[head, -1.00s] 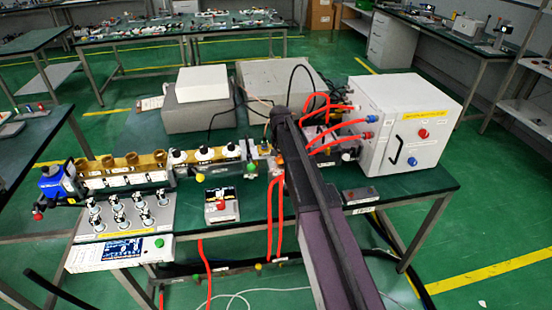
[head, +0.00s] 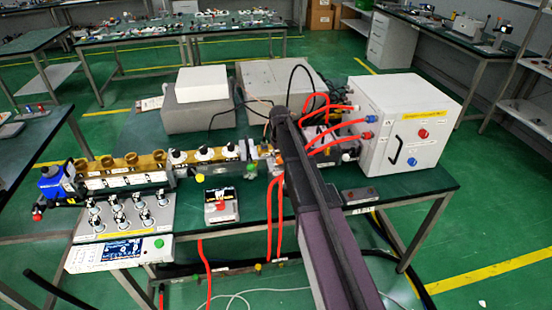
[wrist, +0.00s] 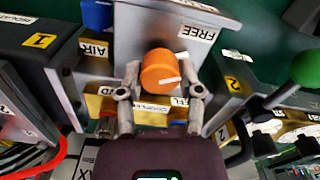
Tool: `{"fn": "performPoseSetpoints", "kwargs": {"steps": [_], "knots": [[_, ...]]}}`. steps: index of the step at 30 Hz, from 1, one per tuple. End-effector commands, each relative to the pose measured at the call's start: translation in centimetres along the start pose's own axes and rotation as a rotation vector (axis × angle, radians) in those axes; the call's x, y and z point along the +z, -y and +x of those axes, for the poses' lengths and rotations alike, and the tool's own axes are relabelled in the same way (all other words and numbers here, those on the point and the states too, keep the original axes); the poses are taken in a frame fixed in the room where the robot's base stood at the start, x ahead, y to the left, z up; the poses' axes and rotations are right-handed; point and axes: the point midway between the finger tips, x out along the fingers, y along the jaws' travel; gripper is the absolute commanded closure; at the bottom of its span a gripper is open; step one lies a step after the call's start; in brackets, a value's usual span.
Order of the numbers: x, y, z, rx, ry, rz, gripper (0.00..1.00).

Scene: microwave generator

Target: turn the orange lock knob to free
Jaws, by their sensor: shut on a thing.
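The orange lock knob (wrist: 158,72) shows in the wrist view, on a grey panel, with a white pointer mark on its front. A FREE label (wrist: 198,31) is on the panel at the upper right of the knob; it appears upside down in this view. My gripper (wrist: 160,80) is shut on the knob, one finger on its left side and one on its right. The white mark points to the right in the wrist view, not straight at the label. In the head view my arm hides the knob.
A green ball-ended lever (wrist: 306,68) stands to the right in the wrist view. A red hose (wrist: 40,165) lies at lower left. In the head view, a white cabinet (head: 385,120) with red hoses stands right of my arm, and a brass waveguide row (head: 125,172) runs left.

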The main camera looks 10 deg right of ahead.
Motion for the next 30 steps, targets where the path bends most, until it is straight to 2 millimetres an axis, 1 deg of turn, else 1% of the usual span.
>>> {"fn": "performPoseSetpoints", "kwargs": {"steps": [1,10,11,12,13,14,25,28,30], "knots": [[-0.4,-0.1,0.0,0.003,-0.009,-0.003,1.0],[-0.5,-0.1,0.0,0.002,-0.009,-0.004,1.0],[-0.5,-0.1,0.0,0.002,-0.009,-0.004,0.44],[-0.4,-0.1,0.0,0.002,-0.009,-0.003,0.32],[-0.4,0.0,0.0,0.002,-0.009,-0.003,0.23],[-0.4,0.0,0.0,0.002,-0.008,-0.003,0.19],[-0.2,0.1,0.0,0.001,-0.004,-0.002,0.19],[0.3,0.2,0.0,0.0,-0.004,0.001,0.19],[1.0,0.4,0.0,0.0,-0.004,0.006,0.19]]}}
